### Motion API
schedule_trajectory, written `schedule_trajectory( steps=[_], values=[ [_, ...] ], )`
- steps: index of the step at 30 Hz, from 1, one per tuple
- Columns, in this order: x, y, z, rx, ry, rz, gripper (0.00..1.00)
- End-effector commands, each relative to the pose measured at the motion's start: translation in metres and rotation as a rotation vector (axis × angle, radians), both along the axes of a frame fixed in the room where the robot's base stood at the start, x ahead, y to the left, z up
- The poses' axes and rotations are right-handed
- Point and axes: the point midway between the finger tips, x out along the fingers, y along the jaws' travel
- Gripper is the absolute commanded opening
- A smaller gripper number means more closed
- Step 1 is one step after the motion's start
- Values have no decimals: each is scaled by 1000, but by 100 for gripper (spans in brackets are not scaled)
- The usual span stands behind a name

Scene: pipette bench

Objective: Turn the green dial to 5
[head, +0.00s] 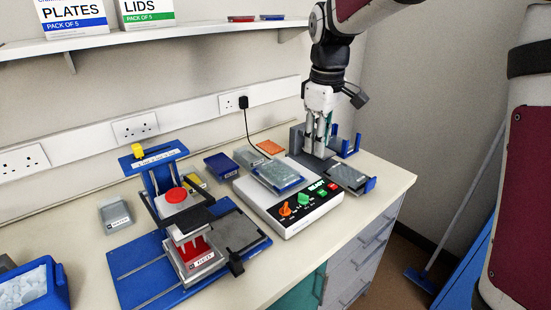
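The green dial (304,199) is a small knob on the dark front panel of a white bench device (283,219). It sits between an orange dial (285,210) and two small buttons, red (321,192) and green (332,186). The numbers around the dial are too small to read, so its setting cannot be told. My gripper (318,142) points down behind and to the right of the device, apart from the dial. It is over a dark grey block (296,142). Its fingertips are hard to make out against grey parts, and whether it holds anything is unclear.
A clear-lidded plate (278,175) lies on top of the device, behind the panel. A grey plate on a blue holder (350,178) is to its right. A blue press stand with a red knob (176,195) stands to the left. A shelf (180,36) runs above the bench.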

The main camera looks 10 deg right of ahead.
Motion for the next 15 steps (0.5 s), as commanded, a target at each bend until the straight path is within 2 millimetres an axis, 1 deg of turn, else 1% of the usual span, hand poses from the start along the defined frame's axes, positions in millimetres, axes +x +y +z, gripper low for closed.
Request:
schedule_trajectory(
  steps=[1,3,6,10,15],
  values=[
    [17,-1,-17,0,27,35,28],
    [35,-2,-34,1,52,85,28],
    [54,-3,-54,5,80,141,28],
    [66,-4,-69,9,100,182,28],
    [69,-4,-79,10,108,196,28]
  ],
)
